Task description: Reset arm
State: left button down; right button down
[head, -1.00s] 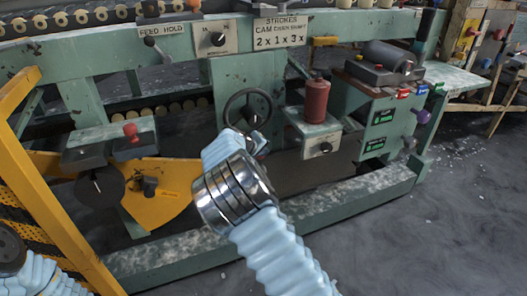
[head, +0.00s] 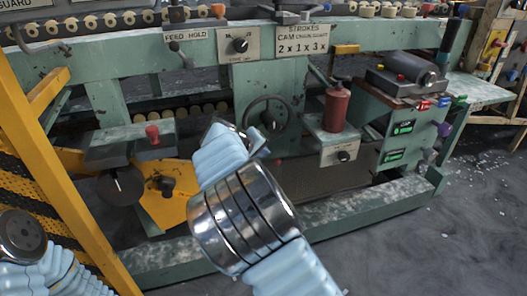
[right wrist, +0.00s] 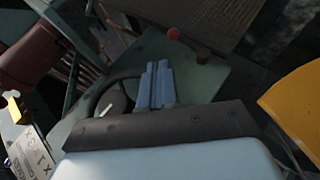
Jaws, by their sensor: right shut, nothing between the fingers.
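My right arm comes in from the bottom centre of the head view, with pale blue sleeves around a bright metal ring joint. Its gripper (head: 262,145) is mostly hidden behind the forearm, in front of the green machine's handwheel (head: 273,112). In the right wrist view the two blue fingers (right wrist: 155,85) are together with nothing between them. The handwheel's dark rim (right wrist: 92,98) shows behind them; I cannot tell how far away it is. Part of my left arm shows at the lower left of the head view, but its gripper is out of frame.
The green machine (head: 130,40) spans the head view. A red cylinder (head: 336,107) stands on its ledge, right of the handwheel. A yellow guard frame (head: 50,155) stands close on the left. Open grey floor (head: 440,245) lies at the lower right.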

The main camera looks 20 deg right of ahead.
jog(key=s+d+f+g+y+p, duration=0.2)
jog(key=s+f, duration=0.2)
jog(key=f, duration=0.7)
jog(key=s+d+f+g+y+p, duration=0.15)
jog(key=s+f, duration=0.35)
jog(key=f, duration=0.6)
jog(key=s+a+f+m+g+y+p, duration=0.1)
jog(key=s+a+f+g+y+p, duration=0.2)
jog(key=s+f, duration=0.65)
jog(key=s+a+r+m+y, duration=0.1)
jog(key=s+a+y, duration=0.1)
jog(key=s+a, duration=0.2)
jog(key=s+a+r+m+t+y, duration=0.1)
jog(key=s+a+m+y, duration=0.1)
jog(key=s, duration=0.7)
jog(key=shift+s+a+y+p, duration=0.45)
jog(key=shift+a+y, duration=0.3)
jog(key=shift+a, duration=0.15)
